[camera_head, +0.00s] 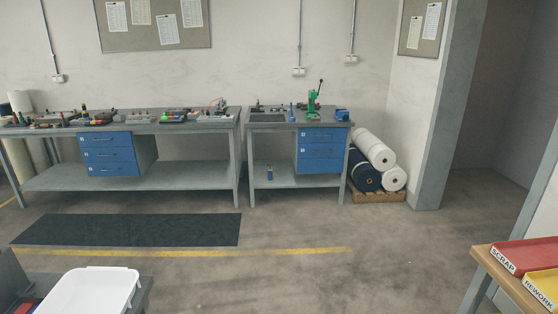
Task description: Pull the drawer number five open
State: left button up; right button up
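A blue three-drawer unit (109,155) hangs under the long bench at the left. A second blue three-drawer unit (322,151) hangs under the shorter bench to its right. All the drawer fronts look closed and flush. Each has a small white label at its upper left, but the numbers are too small to read, so I cannot tell which drawer is number five. Neither of my grippers is in view.
The long bench (190,128) and shorter bench (268,124) hold tools. A dark mat (130,230) and yellow line (290,252) lie on open floor. Rolls (375,150) rest on a pallet at right. A white bin (92,291) and a red tray (528,256) are near.

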aim_at(317, 143)
jog(key=i, duration=1.4)
jog(key=i+j+z, duration=0.1)
jog(key=i+z, duration=0.35)
jog(key=i, duration=1.7)
